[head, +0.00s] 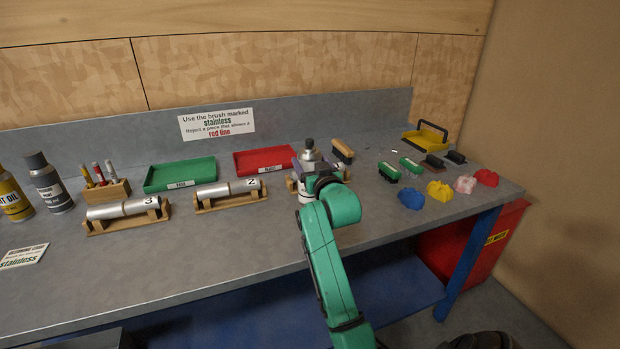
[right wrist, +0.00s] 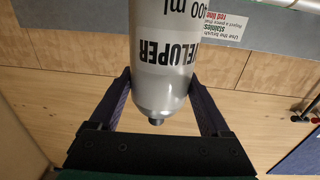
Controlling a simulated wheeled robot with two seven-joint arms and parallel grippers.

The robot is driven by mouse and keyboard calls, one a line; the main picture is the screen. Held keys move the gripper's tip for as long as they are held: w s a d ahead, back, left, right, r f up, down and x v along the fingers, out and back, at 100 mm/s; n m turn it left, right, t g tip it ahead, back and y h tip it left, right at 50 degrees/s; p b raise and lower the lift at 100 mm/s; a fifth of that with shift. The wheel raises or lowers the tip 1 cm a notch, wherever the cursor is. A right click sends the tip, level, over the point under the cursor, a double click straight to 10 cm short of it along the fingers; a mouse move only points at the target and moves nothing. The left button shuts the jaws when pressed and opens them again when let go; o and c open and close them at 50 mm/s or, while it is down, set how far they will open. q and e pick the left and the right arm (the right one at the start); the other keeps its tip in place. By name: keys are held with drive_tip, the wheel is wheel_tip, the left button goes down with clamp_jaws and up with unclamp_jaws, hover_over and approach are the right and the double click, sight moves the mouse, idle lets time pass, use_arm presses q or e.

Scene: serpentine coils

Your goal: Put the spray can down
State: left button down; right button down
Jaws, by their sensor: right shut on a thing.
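The spray can (head: 308,157) is silver with a dark cap and stands roughly upright at the bench's middle right in the head view. My right gripper (head: 318,179) is shut around it and hides its middle. In the right wrist view the can (right wrist: 162,60) appears cap-down between the two fingers of my right gripper (right wrist: 161,98), with part of a "DEVELOPER" label and "400 ml" showing. I cannot tell whether its base touches the bench. My left gripper is not in view.
The grey bench (head: 250,270) has clear room in front. A wooden rest with tube 2 (head: 228,192) lies left of the can. Behind are a red tray (head: 262,161) and green tray (head: 180,175). Brushes (head: 388,172) and coloured cloths (head: 411,200) lie right.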

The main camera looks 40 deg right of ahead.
wheel_tip(320, 180, down, 5)
drive_tip(key=shift+r, duration=0.2)
unclamp_jaws()
drive_tip(key=shift+f, duration=0.1)
drive_tip(key=shift+s+a, duration=0.15)
drive_tip(key=shift+s, duration=0.2)
drive_tip(key=b+v, duration=0.1)
drive_tip(key=v, duration=1)
drive_tip(key=shift+s+b, duration=0.15)
drive_tip(key=shift+b, duration=0.25)
